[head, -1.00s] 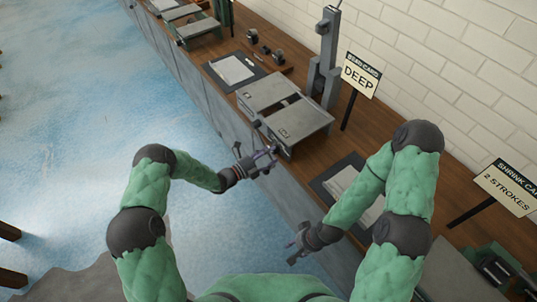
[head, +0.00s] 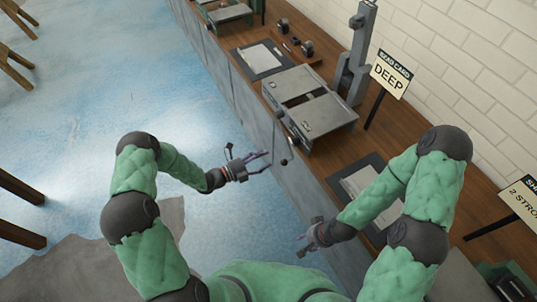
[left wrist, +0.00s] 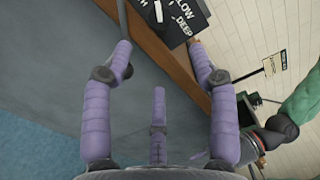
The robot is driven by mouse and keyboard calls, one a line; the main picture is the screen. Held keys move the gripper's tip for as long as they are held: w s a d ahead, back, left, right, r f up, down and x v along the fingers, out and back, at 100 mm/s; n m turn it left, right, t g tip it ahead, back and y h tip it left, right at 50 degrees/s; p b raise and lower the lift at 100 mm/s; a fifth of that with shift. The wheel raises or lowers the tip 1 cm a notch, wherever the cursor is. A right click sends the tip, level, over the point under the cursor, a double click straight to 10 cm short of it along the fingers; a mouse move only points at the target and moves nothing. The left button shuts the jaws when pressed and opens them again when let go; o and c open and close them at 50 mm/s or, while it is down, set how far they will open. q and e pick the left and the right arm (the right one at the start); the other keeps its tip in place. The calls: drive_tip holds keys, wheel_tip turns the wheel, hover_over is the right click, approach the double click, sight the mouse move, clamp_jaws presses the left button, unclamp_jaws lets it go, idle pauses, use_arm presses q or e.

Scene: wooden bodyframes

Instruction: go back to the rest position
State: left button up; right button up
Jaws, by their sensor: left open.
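My left gripper (head: 258,163) is over the blue floor, just off the bench front, with its fingers towards the bench. In the left wrist view its purple fingers (left wrist: 161,62) are spread apart with nothing between them. My right gripper (head: 304,241) hangs low beside the bench front; it is small and dark, and I cannot make out its jaws. Part of my right arm shows at the right edge of the left wrist view.
The wooden bench (head: 375,146) runs along the white brick wall. A grey metal box (head: 322,117) stands on it near my left gripper, by the sign reading DEEP (head: 389,75). A dark panel lettered DEEP (left wrist: 184,22) shows beyond my left fingers.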

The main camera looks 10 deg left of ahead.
use_arm(q)
drive_tip(key=shift+s, duration=0.1)
idle(0.5)
drive_tip(key=s+d+f+m+g+y, duration=0.1)
drive_tip(key=s+d+f+m+g, duration=0.25)
drive_tip(key=s+m+g, duration=0.35)
drive_tip(key=s+d+f+m+g+y, duration=0.1)
drive_tip(key=s+d+f+m+g, duration=0.3)
drive_tip(key=s, duration=0.5)
drive_tip(key=s+a+f+m+y, duration=0.1)
drive_tip(key=s+a+m+y, duration=0.2)
drive_tip(key=m, duration=1)
drive_tip(key=s+a+f+m+y, duration=0.2)
drive_tip(key=s+a+m+y, duration=0.2)
drive_tip(key=m, duration=1)
drive_tip(key=s+y, duration=0.1)
drive_tip(key=s, duration=0.2)
drive_tip(key=shift+a+f+m+t+y, duration=0.2)
drive_tip(key=shift+m+t+y, duration=0.1)
drive_tip(key=shift+t, duration=0.1)
